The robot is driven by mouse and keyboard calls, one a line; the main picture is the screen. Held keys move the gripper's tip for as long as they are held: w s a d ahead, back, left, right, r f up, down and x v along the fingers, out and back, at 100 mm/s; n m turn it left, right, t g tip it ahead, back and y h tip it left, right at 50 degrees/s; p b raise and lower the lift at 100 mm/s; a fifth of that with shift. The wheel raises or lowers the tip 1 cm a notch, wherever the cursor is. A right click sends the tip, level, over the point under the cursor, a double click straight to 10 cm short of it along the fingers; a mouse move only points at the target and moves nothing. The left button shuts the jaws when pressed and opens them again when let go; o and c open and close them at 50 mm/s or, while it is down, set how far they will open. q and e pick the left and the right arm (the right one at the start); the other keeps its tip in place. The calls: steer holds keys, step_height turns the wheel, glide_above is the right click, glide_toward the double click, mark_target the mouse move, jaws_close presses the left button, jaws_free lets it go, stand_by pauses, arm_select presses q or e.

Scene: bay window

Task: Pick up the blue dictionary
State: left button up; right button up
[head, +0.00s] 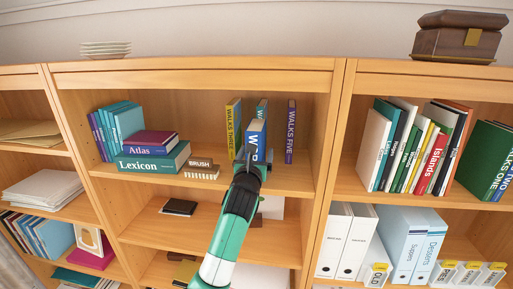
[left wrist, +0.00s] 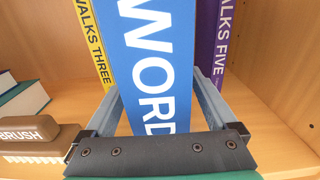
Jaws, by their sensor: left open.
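The blue dictionary (head: 256,130) stands upright on the upper middle shelf, its spine facing me with large white letters. In the left wrist view the spine (left wrist: 155,60) reads "WORD", with its top cut off by the frame. My left gripper (head: 250,157) is at the lower part of the spine. In the left wrist view the open gripper (left wrist: 157,92) has one finger on each side of the book. I cannot tell whether the fingers touch it. My right gripper is not in view.
The yellow "Walks Three" book (head: 233,128) stands left of the dictionary and the purple "Walks Five" book (head: 290,132) right of it. A teal book (head: 262,107) shows behind. A brush (left wrist: 36,130) lies to the left on the shelf, beside the Lexicon (head: 153,160).

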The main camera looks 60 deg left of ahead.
arm_select(q)
steer(key=shift+a, duration=0.1)
jaws_close()
stand_by(0.7)
